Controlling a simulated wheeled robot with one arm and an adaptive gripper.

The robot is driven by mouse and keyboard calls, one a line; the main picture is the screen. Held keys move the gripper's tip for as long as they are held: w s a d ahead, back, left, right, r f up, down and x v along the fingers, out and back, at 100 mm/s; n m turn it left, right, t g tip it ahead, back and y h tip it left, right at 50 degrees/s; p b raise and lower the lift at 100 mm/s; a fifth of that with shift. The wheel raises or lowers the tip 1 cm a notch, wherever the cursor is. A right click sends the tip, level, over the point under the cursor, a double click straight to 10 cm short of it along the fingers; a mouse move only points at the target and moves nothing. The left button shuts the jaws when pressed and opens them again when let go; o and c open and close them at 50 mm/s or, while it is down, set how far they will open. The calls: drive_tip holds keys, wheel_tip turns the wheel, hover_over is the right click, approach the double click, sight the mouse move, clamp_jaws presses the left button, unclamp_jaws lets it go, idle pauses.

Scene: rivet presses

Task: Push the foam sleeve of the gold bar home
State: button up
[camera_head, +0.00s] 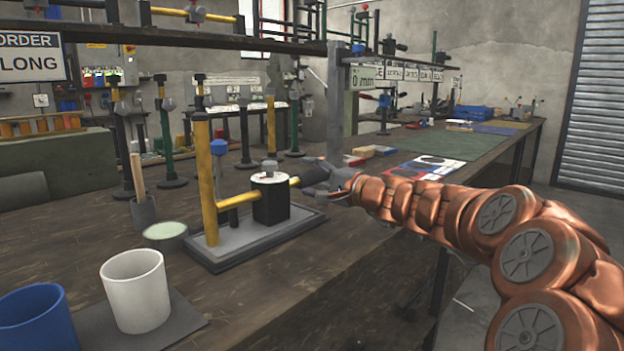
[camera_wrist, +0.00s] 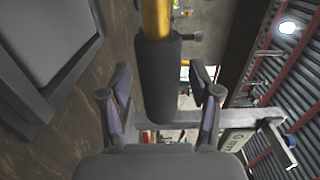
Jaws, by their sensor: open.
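The gold bar (camera_head: 240,199) runs sideways from a yellow upright (camera_head: 206,180) through a black block (camera_head: 270,204) on a grey-based press. A dark foam sleeve (camera_head: 312,172) is around its right end, and my gripper (camera_head: 328,181) is at that end. In the wrist view the gold bar (camera_wrist: 156,18) enters the sleeve (camera_wrist: 160,75) from above. My gripper (camera_wrist: 160,92) is open there, with one finger on each side of the sleeve and visible gaps between. The sleeve's near end is close to my palm; whether they touch I cannot tell.
The press base (camera_head: 255,242) stands on the dark workbench (camera_head: 310,255). A white cup (camera_head: 135,290), a blue cup (camera_head: 38,325) and a shallow round dish (camera_head: 166,233) are at the left front. A grey post (camera_head: 342,110) rises behind my gripper. Other stands fill the back.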

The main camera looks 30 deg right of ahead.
drive_tip(key=shift+c, duration=0.2)
clamp_jaws()
idle(0.4)
